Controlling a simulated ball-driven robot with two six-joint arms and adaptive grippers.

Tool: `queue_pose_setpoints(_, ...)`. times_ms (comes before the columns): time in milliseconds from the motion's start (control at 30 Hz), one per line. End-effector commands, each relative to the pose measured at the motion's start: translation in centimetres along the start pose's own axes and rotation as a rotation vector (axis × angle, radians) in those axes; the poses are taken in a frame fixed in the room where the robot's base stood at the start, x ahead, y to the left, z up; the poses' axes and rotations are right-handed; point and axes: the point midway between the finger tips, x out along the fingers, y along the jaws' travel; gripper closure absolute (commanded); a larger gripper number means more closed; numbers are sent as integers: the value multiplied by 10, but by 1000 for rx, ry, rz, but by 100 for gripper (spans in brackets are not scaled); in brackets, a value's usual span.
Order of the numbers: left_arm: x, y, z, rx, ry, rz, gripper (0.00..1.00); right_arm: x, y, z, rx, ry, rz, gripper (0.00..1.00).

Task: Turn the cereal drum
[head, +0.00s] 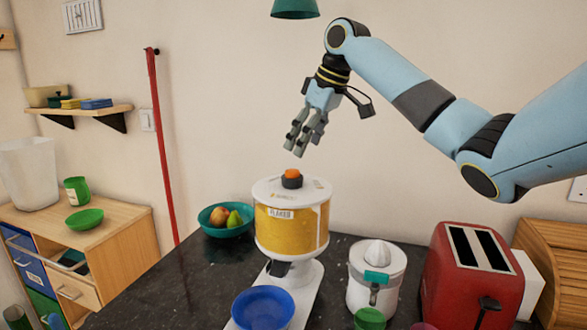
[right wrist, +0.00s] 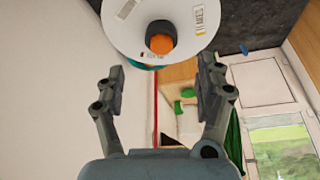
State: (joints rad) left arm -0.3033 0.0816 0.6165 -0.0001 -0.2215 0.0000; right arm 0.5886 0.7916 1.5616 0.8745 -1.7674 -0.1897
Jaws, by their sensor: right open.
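The cereal drum (head: 291,225) is a yellow and white dispenser on a white stand on the dark counter. Its white lid carries an orange and black knob (head: 292,178). A blue bowl (head: 263,308) sits at the foot of the stand, below the dark spout. My right gripper (head: 299,150) is open and empty, above the lid and apart from it, with its fingers pointing down. In the right wrist view the knob (right wrist: 161,40) shows at the top, beyond the two spread fingertips (right wrist: 162,72). My left gripper is not in view.
A teal fruit bowl (head: 216,230) stands behind left of the drum. A white juicer (head: 377,272), a green cup (head: 369,319) and a red toaster (head: 470,275) stand to its right. A wooden bread box (head: 555,262) is at the far right. The counter's left part is clear.

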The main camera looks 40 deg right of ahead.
Motion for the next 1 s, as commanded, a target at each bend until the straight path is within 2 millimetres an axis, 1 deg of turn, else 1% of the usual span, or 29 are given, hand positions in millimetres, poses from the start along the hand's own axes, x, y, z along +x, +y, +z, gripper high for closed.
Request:
queue_pose_setpoints(100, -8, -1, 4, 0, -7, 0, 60, 22, -1, 0, 2, -3, -5, 29)
queue_pose_setpoints(300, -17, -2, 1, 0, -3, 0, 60, 61, -1, 0, 2, -3, -4, 29)
queue_pose_setpoints(400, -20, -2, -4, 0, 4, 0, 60, 76, -1, 0, 1, -2, -2, 29)
queue_pose_setpoints(500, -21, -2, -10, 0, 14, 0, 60, 86, -1, 0, 0, -1, -2, 29)
queue_pose_setpoints(633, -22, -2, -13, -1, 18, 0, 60, 92, 0, 0, -1, -1, 1, 29)
queue_pose_setpoints(867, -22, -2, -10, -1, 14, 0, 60, 93, 0, 1, -1, -1, 1, 29)
queue_pose_setpoints(1000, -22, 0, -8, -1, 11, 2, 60, 92, 0, 1, -1, -1, 1, 47)
